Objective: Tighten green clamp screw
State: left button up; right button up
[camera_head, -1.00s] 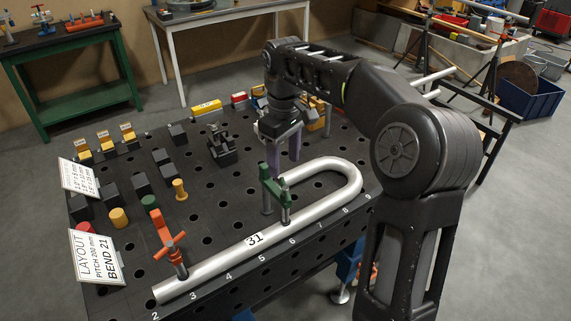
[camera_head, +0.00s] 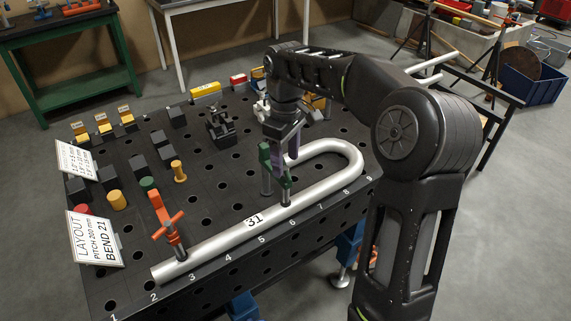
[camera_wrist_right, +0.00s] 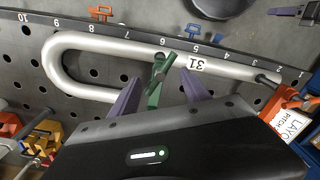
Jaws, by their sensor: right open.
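The green clamp (camera_head: 264,157) stands on the perforated table, over the silver bent pipe (camera_head: 215,244) tagged 31. It also shows in the right wrist view (camera_wrist_right: 154,93), crossing the pipe. My right gripper (camera_head: 283,151) is directly above the clamp and partly hides its top and screw in the head view. In the right wrist view its two purple fingers (camera_wrist_right: 162,80) are spread, one on each side of the clamp's green part, with gaps visible. I cannot tell whether they touch it. My left gripper is not in view.
An orange clamp (camera_head: 166,224) holds the pipe's near-left end. Black blocks, yellow pegs (camera_head: 179,171) and a layout card (camera_head: 95,239) stand on the table's left. A black fixture (camera_head: 221,129) stands behind. Numbers line the table's front edge (camera_head: 262,236).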

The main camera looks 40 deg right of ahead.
jog(key=shift+f, duration=0.95)
jog(key=shift+c, duration=0.3)
grip_shut()
